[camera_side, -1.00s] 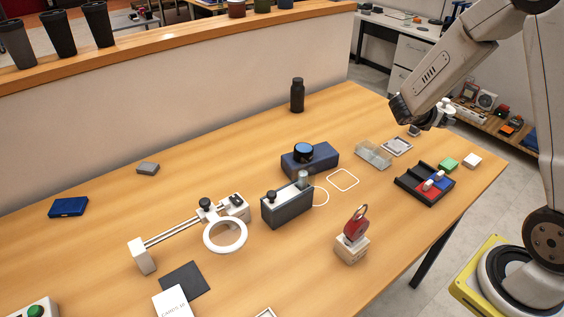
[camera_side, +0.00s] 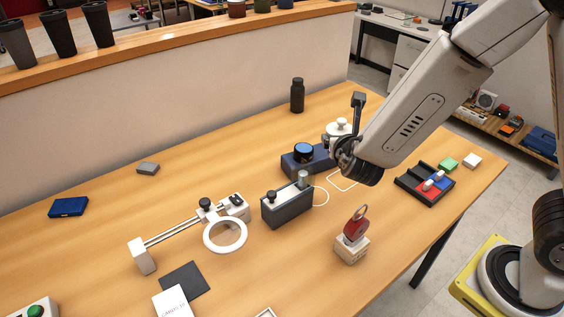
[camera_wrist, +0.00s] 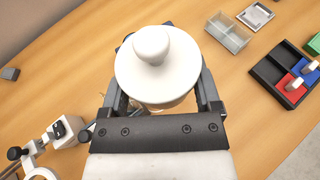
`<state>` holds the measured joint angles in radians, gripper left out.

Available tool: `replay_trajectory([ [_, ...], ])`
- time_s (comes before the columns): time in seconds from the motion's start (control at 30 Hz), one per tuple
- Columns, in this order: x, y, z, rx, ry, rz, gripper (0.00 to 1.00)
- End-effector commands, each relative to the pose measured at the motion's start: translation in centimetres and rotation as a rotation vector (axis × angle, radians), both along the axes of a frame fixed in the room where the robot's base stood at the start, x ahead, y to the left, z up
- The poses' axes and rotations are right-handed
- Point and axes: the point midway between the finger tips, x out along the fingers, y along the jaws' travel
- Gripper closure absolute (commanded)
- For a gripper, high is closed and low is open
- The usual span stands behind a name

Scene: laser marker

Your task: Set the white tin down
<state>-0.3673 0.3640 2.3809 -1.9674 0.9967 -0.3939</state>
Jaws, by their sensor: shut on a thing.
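The white tin (camera_side: 339,127), with a round knobbed lid, is held between the fingers of my gripper (camera_side: 345,136). In the wrist view the tin (camera_wrist: 157,78) fills the space between the two dark fingers, lid facing the camera. In the side view the tin appears behind and right of the blue box with a round dark top (camera_side: 304,160); my wrist hides its lower part. It looks raised above the table, but its exact height is unclear. A white rounded-square outline (camera_side: 343,187) on the table is partly covered by my wrist.
A red padlock on a wooden block (camera_side: 352,247) is in front. A divided tray (camera_side: 411,181) lies right. A clear tray (camera_wrist: 228,32) shows in the wrist view.

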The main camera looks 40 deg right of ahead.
Motion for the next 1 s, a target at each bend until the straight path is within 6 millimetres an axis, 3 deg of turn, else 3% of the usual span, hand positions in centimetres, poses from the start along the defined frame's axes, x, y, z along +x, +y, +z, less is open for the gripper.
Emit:
replay_trajectory([
  [0.03, -0.3, 1.7, 0.0, -0.001, -0.001, 0.058, 0.85],
  [0.3, -2.5, 9.4, -0.2, -0.002, -0.003, 0.33, 0.85],
  [0.5, -4.8, 13.9, -0.5, -0.001, -0.003, 0.502, 0.85],
  [0.8, -7.3, 17.5, -0.7, -0.001, -0.005, 0.651, 0.85],
  [1.0, -8.0, 18.3, -1.3, -0.003, -0.002, 0.691, 0.85],
])
